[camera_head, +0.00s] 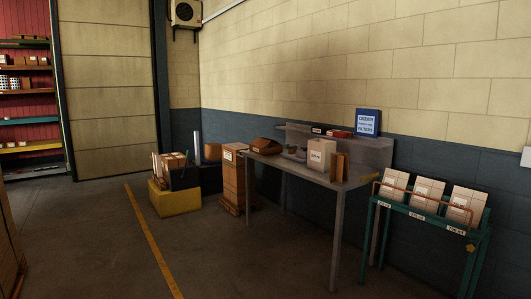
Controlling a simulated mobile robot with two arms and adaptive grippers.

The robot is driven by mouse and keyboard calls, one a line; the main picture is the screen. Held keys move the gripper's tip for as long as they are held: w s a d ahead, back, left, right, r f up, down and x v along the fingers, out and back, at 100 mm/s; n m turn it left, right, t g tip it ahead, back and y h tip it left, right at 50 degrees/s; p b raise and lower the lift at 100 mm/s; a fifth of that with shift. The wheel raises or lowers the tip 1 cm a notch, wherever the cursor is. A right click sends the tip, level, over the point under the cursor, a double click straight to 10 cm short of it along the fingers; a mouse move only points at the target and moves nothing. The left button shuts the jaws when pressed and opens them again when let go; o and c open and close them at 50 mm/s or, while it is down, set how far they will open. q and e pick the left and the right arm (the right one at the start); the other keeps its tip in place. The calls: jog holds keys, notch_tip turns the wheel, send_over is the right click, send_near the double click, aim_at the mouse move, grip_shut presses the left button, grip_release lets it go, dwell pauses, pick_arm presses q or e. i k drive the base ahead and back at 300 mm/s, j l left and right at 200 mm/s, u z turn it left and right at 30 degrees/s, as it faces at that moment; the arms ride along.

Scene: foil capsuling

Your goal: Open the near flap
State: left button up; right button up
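Neither my left nor my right gripper shows in the head view. I cannot tell which thing bears the near flap. A pale labelled box (321,154) stands on the grey workbench (300,172). Brown upright panels (338,167) stand beside its right side; I cannot tell whether they are joined to it. A low brown carton (265,146) with a sloping top sits at the bench's left end. Small dark items lie between them, too small to make out.
A teal rack (428,216) with three pale packages stands right of the bench. A stack of brown cartons (234,178) stands at its left, near a yellow bin (174,202). A blue sign (367,121) stands at the bench's back. The floor in front is clear.

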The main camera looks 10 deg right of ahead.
aim_at(260, 142)
jog(key=i+u, duration=0.1)
jog(key=i, duration=5.15)
jog(key=i+j+z, duration=0.15)
jog(key=i+z, duration=0.2)
jog(key=i, duration=0.15)
jog(key=i+j+z, duration=0.35)
jog(key=i, duration=0.15)
jog(key=i+j+z, duration=0.35)
jog(key=i, duration=0.15)
